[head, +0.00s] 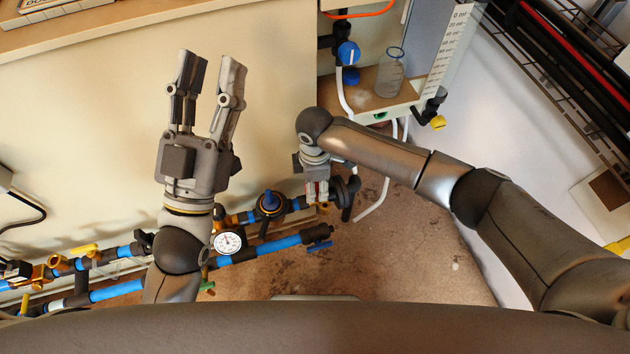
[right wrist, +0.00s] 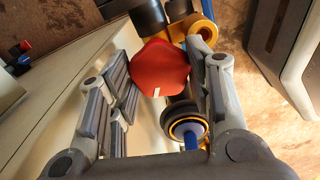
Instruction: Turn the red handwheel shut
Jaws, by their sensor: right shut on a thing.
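The red handwheel (right wrist: 160,68) shows in the right wrist view as a rounded, many-sided knob with a small white mark on its rim. My right gripper (right wrist: 165,80) has its fingers on either side of the handwheel and is shut on it. In the head view my right gripper (head: 318,180) points down at the pipework, and the handwheel is mostly hidden beneath it. My left gripper (head: 212,62) is raised over the pale panel, its fingers apart and empty.
Blue pipes (head: 262,248) with a round white gauge (head: 228,242) and a blue-topped valve (head: 270,203) run beside the handwheel. A black wheel (head: 346,197) sits just right of my right gripper. A glass bottle (head: 391,73) stands on a shelf above.

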